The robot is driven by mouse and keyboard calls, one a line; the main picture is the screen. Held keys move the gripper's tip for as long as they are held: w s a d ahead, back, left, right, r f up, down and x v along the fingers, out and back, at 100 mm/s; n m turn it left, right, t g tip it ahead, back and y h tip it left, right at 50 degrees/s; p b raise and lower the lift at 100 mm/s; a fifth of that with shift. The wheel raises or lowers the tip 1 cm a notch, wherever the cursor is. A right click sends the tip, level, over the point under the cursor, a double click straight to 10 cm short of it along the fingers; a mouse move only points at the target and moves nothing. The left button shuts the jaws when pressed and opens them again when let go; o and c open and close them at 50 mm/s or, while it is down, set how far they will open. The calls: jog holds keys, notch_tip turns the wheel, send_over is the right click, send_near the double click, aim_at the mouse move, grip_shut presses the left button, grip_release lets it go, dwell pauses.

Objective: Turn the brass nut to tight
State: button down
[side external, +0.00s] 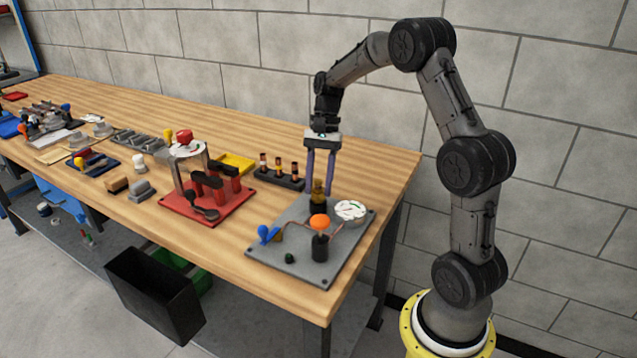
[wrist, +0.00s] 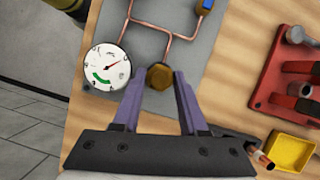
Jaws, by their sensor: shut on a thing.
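The brass nut (wrist: 160,76) shows in the wrist view as a hexagonal brown-gold piece at the end of a copper tube (wrist: 150,29). My gripper (wrist: 157,88) has its two purple fingers on either side of the nut, shut on it. In the side view my gripper (side external: 319,184) points straight down, with the nut (side external: 318,190) between its fingertips at the back of the grey plate (side external: 285,268). The nut's lower part is hard to make out.
The table's right edge is close.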

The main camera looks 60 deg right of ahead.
dwell(0.5)
jog(key=shift+c, duration=2.2)
grip_release()
jog(key=shift+r, duration=0.1)
jog(key=v, duration=1.3)
jog(key=shift+d+r, duration=0.15)
jog(key=shift+r, duration=0.2)
